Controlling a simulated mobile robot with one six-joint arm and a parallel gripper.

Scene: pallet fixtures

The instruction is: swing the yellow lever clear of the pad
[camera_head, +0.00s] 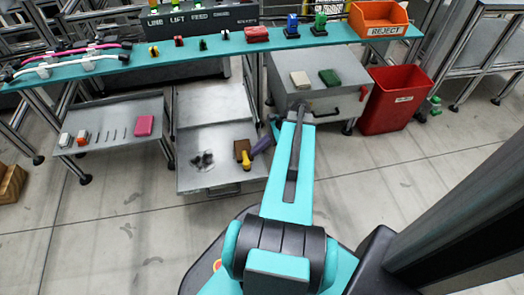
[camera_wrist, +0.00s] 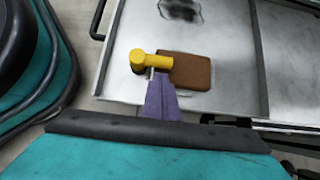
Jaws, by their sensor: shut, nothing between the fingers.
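The yellow lever (camera_wrist: 150,61) shows in the wrist view as a short bar with a round knob at its left end. Its right end overlaps the left edge of the brown pad (camera_wrist: 190,74), and most of the pad is uncovered. In the head view the lever (camera_head: 246,161) and pad (camera_head: 242,149) are small on the metal tray. My purple gripper (camera_wrist: 160,78) is shut and empty, with its tips at the near side of the lever. I cannot tell whether they touch it. The gripper also shows in the head view (camera_head: 254,153), just right of the lever.
The grey metal tray (camera_head: 205,178) holds the pad, with a dark smudged patch to its left. A grey cabinet (camera_head: 335,76) with two blocks on top stands to the right, beside a red bin (camera_head: 394,100). A teal shelf (camera_head: 180,53) runs behind. The floor in front is clear.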

